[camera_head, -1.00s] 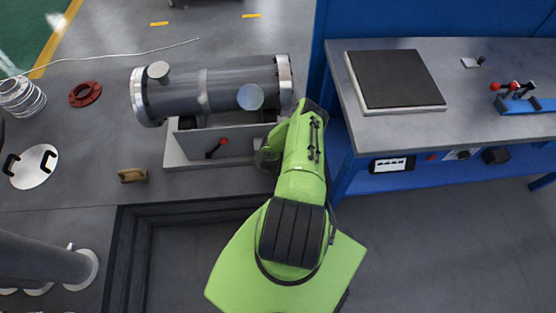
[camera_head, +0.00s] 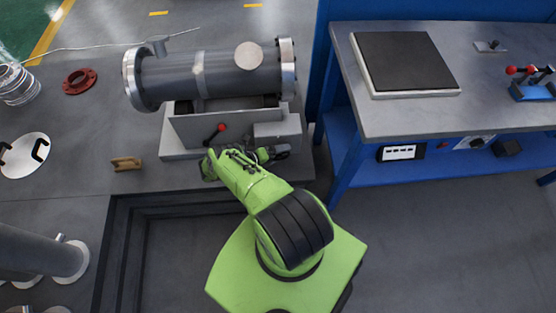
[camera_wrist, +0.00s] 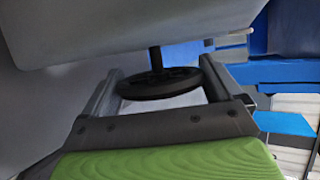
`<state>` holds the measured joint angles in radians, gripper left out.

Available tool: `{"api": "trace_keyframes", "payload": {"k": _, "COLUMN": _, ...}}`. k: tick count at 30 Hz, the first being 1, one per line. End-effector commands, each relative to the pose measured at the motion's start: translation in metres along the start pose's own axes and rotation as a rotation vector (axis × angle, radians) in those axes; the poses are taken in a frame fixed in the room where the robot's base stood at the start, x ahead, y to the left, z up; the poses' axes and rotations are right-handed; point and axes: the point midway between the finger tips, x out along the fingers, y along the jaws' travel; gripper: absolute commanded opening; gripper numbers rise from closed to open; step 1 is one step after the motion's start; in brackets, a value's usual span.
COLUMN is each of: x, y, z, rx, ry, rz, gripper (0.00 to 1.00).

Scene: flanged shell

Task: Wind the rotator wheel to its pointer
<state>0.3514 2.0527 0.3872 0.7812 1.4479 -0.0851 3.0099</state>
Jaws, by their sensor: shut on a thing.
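The rotator wheel (camera_wrist: 160,82) is a dark, flat wheel on a short shaft below a grey housing in the wrist view. My gripper (camera_wrist: 158,76) is shut on it, one finger on each side of the rim. In the head view, my gripper (camera_head: 274,153) is at the front right of the rotator stand (camera_head: 250,117), beside its grey box; the wheel is mostly hidden there. The grey flanged shell (camera_head: 220,76) lies on the stand, with a round nozzle (camera_head: 248,55) facing up. I cannot make out the pointer for certain.
A black lever with a red knob (camera_head: 221,127) rises from the stand's front, close to my arm. A blue workbench (camera_head: 480,115) stands at right. A recessed pit (camera_head: 165,225) lies in front.

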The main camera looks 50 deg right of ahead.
Motion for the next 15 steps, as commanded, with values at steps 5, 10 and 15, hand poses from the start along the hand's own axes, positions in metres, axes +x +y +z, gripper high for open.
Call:
{"api": "trace_keyframes", "payload": {"k": 5, "x": 0.0034, "y": 0.0109, "z": -0.0004, "rx": -0.062, "ry": -0.008, "rz": -0.143, "gripper": 0.62}}
{"api": "trace_keyframes", "payload": {"k": 10, "x": 0.0035, "y": 0.0096, "z": -0.0015, "rx": -0.108, "ry": -0.004, "rz": -0.254, "gripper": 0.62}}
{"api": "trace_keyframes", "payload": {"k": 15, "x": 0.0033, "y": 0.0080, "z": -0.0021, "rx": -0.141, "ry": 0.000, "rz": -0.333, "gripper": 0.62}}
